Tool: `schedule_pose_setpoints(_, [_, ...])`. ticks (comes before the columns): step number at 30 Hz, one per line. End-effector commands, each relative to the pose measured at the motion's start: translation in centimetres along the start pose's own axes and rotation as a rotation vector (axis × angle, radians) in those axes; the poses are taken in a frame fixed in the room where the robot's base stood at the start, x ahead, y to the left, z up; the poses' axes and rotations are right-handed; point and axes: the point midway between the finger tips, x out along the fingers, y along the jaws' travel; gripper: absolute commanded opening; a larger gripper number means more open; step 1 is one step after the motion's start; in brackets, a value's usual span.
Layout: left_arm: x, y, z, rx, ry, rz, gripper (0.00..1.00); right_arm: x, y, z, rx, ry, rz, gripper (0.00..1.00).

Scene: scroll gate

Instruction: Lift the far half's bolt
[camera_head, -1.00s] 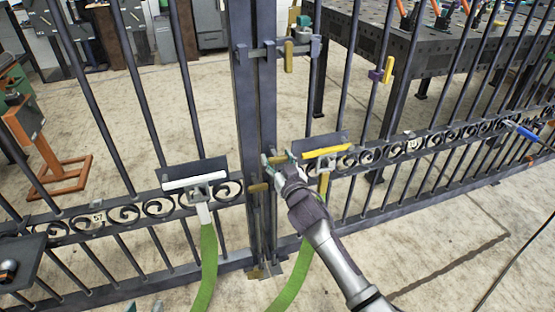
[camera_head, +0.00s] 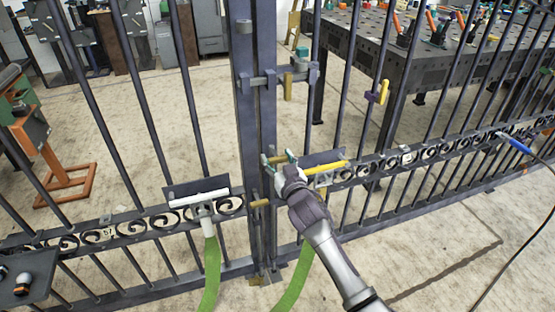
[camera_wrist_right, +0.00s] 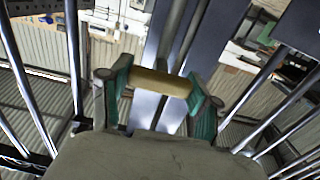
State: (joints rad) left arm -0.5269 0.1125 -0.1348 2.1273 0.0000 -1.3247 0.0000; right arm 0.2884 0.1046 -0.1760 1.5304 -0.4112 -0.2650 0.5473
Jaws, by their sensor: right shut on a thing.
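The dark metal gate has two halves meeting at paired upright posts (camera_head: 246,110). My right gripper (camera_head: 276,160) reaches in from the bottom right to this meeting line. In the right wrist view, its two green fingertips close on the ends of a short brass-coloured bolt handle (camera_wrist_right: 160,83), which lies crosswise in front of the upright. In the head view that handle is mostly hidden by the gripper. A second brass handle (camera_head: 260,203) sits lower on the posts, apart from the gripper. The bolt's lower end cannot be made out clearly. My left gripper is not in view.
A white-handled plate (camera_head: 198,198) and a yellow bar (camera_head: 325,173) flank the meeting line, with green straps (camera_head: 211,270) below. A latch with a yellow grip (camera_head: 288,88) sits higher. A dark work table (camera_head: 400,60) stands beyond the gate.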

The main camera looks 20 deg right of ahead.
Motion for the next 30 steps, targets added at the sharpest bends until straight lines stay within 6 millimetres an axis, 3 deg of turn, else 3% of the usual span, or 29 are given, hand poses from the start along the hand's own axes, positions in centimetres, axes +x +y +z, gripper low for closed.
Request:
schedule_pose_setpoints(1, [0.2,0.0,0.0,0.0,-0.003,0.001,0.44,0.1,0.1,-0.9,0.001,0.011,0.0,0.0])
schedule_pose_setpoints(11, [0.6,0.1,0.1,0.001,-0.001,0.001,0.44,0.1,0.1,-1.0,0.001,0.014,0.0,0.0])
schedule_pose_setpoints(12, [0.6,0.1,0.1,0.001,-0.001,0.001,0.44,0.1,0.1,-1.0,0.001,0.015,0.0,0.63])
schedule_pose_setpoints(16, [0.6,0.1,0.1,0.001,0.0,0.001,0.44,0.1,0.1,-0.8,0.001,0.01,0.001,0.85])
schedule_pose_setpoints(26, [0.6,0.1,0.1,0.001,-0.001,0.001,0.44,0.0,0.0,-0.4,0.001,0.003,0.0,0.88])
schedule_pose_setpoints(30, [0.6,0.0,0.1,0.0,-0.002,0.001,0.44,-1.1,0.0,-0.2,0.001,0.001,0.0,0.88])
